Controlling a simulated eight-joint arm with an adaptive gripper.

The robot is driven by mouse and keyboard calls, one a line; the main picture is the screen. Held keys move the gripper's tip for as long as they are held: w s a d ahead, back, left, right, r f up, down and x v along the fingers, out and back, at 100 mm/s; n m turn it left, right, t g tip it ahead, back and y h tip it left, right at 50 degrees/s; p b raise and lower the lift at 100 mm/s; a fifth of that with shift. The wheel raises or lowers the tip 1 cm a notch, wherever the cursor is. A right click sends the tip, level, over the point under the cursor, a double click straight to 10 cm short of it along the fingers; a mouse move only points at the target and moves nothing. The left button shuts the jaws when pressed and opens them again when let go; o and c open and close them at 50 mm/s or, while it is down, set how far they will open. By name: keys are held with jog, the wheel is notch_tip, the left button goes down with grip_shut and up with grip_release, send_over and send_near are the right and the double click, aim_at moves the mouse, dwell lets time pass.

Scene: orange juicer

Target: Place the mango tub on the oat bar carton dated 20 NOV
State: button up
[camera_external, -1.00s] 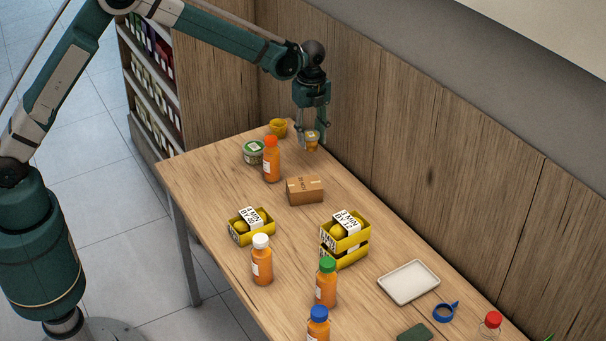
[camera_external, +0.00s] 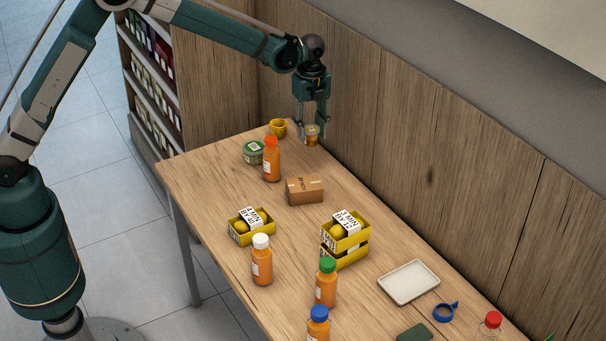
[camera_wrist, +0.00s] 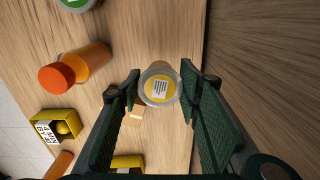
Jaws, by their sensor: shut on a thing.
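The mango tub (camera_external: 312,134) is a small clear cup with orange contents. In the wrist view its pale lid with a yellow label (camera_wrist: 159,88) faces the camera. My gripper (camera_external: 312,130) is shut on the tub and holds it above the far end of the table near the wooden wall. The oat bar carton (camera_external: 305,191) is a brown cardboard box standing on the table, nearer the camera than the tub. Its printed marking is too small to read surely. In the wrist view the carton (camera_wrist: 136,114) is partly hidden behind the tub and a finger.
A yellow cup (camera_external: 278,128), a green-labelled tub (camera_external: 254,153) and an orange-capped bottle (camera_external: 271,162) stand left of the held tub. Yellow fruit crates (camera_external: 251,226) (camera_external: 345,240) and more bottles stand nearer the camera. The table around the carton has some free room.

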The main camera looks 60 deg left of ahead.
jog(key=s+d+r+n+p, duration=0.2)
jog(key=s+d+r+p, duration=0.2)
jog(key=s+d, duration=0.6)
jog(key=shift+d+r+n, duration=0.3)
jog(key=shift+d+r, duration=0.6)
jog(key=shift+f, duration=0.15)
send_over(304, 183)
jog(key=shift+f, duration=3)
jog(key=shift+f+b, duration=0.4)
jog(key=shift+f, duration=1.5)
jog(key=shift+f, duration=0.15)
jog(key=o, duration=0.9)
